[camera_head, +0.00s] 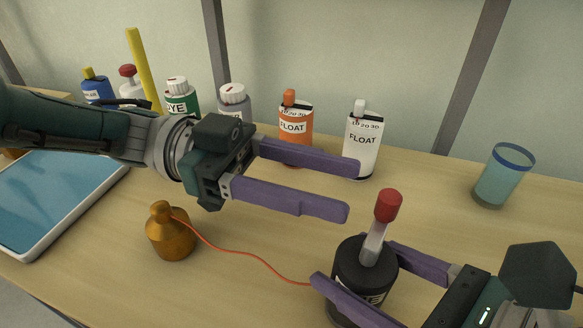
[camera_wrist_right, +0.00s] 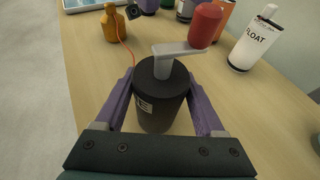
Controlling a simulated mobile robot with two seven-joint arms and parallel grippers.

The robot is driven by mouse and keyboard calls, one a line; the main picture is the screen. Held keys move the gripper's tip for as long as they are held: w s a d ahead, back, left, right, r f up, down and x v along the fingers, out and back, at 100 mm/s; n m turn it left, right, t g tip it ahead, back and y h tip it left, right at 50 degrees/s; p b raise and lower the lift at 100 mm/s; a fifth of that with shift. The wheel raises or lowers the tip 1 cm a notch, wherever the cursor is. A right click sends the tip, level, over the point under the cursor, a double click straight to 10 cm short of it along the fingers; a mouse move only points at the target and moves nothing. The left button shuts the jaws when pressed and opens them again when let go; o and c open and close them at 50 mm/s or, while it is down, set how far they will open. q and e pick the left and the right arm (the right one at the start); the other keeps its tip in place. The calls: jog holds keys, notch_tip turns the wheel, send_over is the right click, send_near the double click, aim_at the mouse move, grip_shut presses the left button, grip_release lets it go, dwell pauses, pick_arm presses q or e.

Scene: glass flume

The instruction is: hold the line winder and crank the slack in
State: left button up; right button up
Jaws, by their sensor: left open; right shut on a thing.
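The line winder (camera_head: 362,272) is a black drum standing on the table, with a grey crank arm and a red knob (camera_head: 388,205) on top. It also shows in the right wrist view (camera_wrist_right: 160,100), where the red knob (camera_wrist_right: 205,24) is at the upper right. My right gripper (camera_head: 352,272) is shut on the winder's drum, one purple finger on each side. My left gripper (camera_head: 352,189) is open and empty, above the table and to the left of the red knob. A slack orange line (camera_head: 245,252) runs from the winder to a brass weight (camera_head: 170,232).
An orange float can (camera_head: 295,135) and a white float can (camera_head: 361,148) stand behind my left gripper. A blue glass (camera_head: 503,176) stands at the right. Several bottles and a yellow stick (camera_head: 144,70) are at the back left. A blue tray (camera_head: 60,195) lies at the left.

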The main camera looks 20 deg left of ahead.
pick_arm(q)
jog(key=shift+a, duration=1.5)
